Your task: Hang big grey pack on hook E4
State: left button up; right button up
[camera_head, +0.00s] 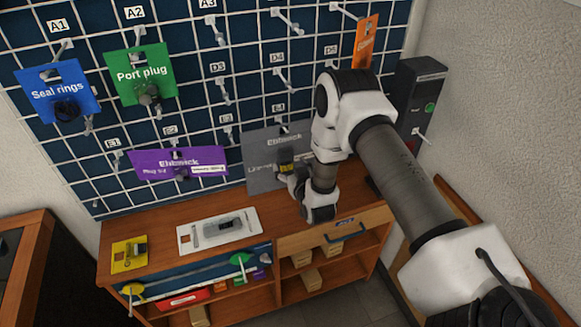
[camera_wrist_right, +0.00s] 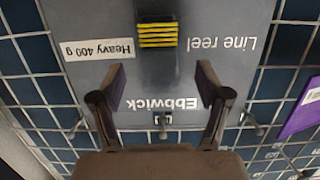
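The big grey pack (camera_head: 262,153), labelled "Ebbwick", "Line reel" and "Heavy 400 g", is at the wall grid just below the E4 label (camera_head: 278,107). It also shows upside down in the right wrist view (camera_wrist_right: 200,50). A hook tip (camera_wrist_right: 163,133) shows at the small hole in its top edge, so it looks hung there. My right gripper (camera_head: 293,180) is in front of the pack. In the right wrist view its fingers (camera_wrist_right: 162,72) are spread apart, one each side of the dark, yellow-striped reel, with a gap between. My left gripper is not in view.
A purple pack (camera_head: 175,162) hangs at E2, left of the grey pack. Blue (camera_head: 57,90), green (camera_head: 140,75) and orange (camera_head: 365,42) packs hang higher up. Below is a wooden bench (camera_head: 165,262) with a white tray (camera_head: 245,238) and a yellow pack (camera_head: 128,255).

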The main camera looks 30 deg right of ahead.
jog(key=shift+s+f, duration=0.1)
jog(key=v, duration=1.2)
jog(key=s+a+f+n+g+y+b, duration=0.1)
jog(key=s+a+f+g+y, duration=0.15)
jog(key=a+f, duration=0.2)
jog(key=s+a+f+n+g+y+b, duration=0.1)
jog(key=s+a+f+g+b, duration=0.1)
jog(key=s+a+f, duration=0.3)
jog(key=s+a+f+g, duration=0.1)
jog(key=s+f+g, duration=0.3)
jog(key=s, duration=0.5)
jog(key=s+a+f+g, duration=0.1)
jog(key=s+f+g, duration=0.3)
jog(key=s, duration=0.6)
jog(key=g, duration=0.2)
jog(key=shift+g, duration=0.35)
